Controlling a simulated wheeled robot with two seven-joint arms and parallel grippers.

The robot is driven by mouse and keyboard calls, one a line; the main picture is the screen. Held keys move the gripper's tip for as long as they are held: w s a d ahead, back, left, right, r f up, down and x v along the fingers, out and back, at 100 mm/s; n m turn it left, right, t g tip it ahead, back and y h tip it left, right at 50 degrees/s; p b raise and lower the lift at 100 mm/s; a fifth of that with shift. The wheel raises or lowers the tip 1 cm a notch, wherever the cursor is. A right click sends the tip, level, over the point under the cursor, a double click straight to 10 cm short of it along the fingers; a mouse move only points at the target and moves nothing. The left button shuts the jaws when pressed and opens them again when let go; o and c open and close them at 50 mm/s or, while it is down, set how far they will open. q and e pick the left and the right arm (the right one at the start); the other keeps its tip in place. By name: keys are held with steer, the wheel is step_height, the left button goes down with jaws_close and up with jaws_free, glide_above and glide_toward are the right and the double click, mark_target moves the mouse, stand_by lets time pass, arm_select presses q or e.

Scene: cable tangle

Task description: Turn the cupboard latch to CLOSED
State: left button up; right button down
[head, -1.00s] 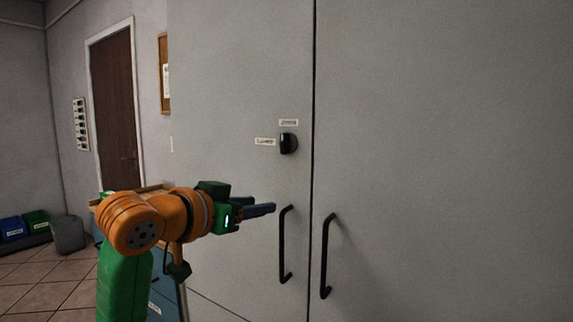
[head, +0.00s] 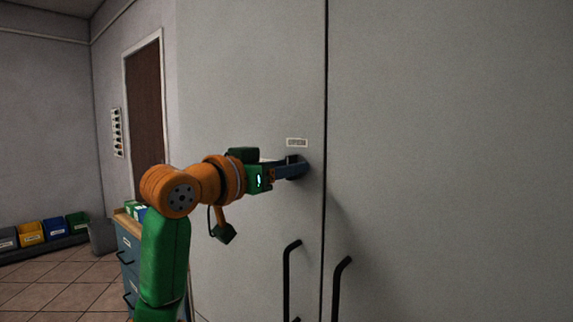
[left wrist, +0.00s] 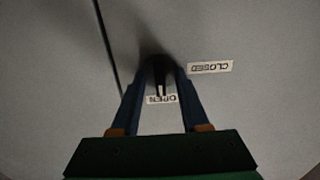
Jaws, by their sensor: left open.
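The cupboard (head: 250,80) has grey doors. Its dark latch (left wrist: 160,76) sits between the fingers of my left gripper (left wrist: 158,70) in the left wrist view, with its pale mark pointing to the OPEN label (left wrist: 161,99). The CLOSED label (left wrist: 210,67) is off to one side, a quarter turn away. In the head view my left gripper (head: 299,168) is at the door, its fingers around the latch and mostly hiding it. The gripper is open; whether a finger touches the latch I cannot tell. My right gripper is not in view.
Two black door handles, left (head: 287,280) and right (head: 338,290), stand out below the latch. A blue drawer cabinet (head: 126,262) stands behind my left arm. Coloured bins (head: 55,229) line the far wall.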

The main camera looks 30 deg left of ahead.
arm_select(q)
steer(key=shift+s+r, duration=0.1)
steer(key=shift+s, duration=0.2)
jaws_close()
steer(key=shift+a+n, duration=0.15)
steer(key=shift+n, duration=4.3)
steer(key=shift+a+n, duration=0.15)
steer(key=shift+n, duration=4.3)
